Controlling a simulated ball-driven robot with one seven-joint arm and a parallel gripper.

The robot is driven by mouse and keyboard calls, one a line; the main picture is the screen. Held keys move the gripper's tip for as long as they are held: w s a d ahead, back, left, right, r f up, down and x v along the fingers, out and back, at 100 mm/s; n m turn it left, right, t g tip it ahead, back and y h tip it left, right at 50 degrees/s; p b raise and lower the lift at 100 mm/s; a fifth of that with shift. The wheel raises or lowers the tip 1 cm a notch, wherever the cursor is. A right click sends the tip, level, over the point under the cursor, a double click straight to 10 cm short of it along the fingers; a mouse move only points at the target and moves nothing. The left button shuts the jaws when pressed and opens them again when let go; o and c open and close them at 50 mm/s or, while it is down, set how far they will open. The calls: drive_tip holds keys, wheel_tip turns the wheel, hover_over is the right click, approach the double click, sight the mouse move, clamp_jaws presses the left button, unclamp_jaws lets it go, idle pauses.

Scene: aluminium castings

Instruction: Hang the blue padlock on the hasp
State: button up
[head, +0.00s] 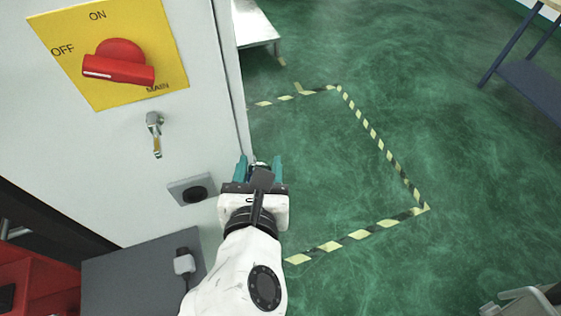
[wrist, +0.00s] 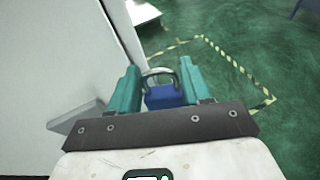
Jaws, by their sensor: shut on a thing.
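The blue padlock (wrist: 163,97) sits between the teal fingers of my gripper (wrist: 161,92) in the wrist view, with its silver shackle (wrist: 160,73) pointing away from the palm. In the head view my gripper (head: 259,168) is shut and mostly hides the padlock. It is beside the right edge of the pale cabinet (head: 190,135). The metal hasp (head: 155,133) sticks out of the cabinet face below the yellow plate, up and left of my gripper. The padlock is apart from the hasp.
A red rotary switch (head: 118,62) is on a yellow ON/OFF plate (head: 60,30). A grey socket box (head: 190,189) juts out below the hasp, left of my gripper. A grey surface (head: 125,285) lies lower left. Green floor with striped tape (head: 375,135) is open to the right.

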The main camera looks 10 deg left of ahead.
sight(156, 155)
drive_tip(key=s+a+r+n+y+p, duration=0.15)
drive_tip(key=s+a+r+p, duration=0.35)
drive_tip(key=s+r, duration=0.85)
drive_tip(key=shift+w+a+f+b, duration=0.1)
drive_tip(key=shift+w+a+f, duration=0.1)
drive_tip(key=shift+w+a, duration=0.75)
drive_tip(key=shift+w+a+f+b, duration=0.2)
drive_tip(key=shift+w+a, duration=0.5)
drive_tip(key=shift+w, duration=0.5)
drive_tip(key=shift+w+a+f+b, duration=0.1)
drive_tip(key=shift+w+a+f, duration=0.15)
drive_tip(key=shift+w+a, duration=0.7)
drive_tip(key=shift+x, duration=0.95)
drive_tip(key=shift+s+f, duration=0.1)
drive_tip(key=shift+f, duration=0.15)
drive_tip(key=o, duration=1.2)
drive_tip(key=shift+s, duration=0.1)
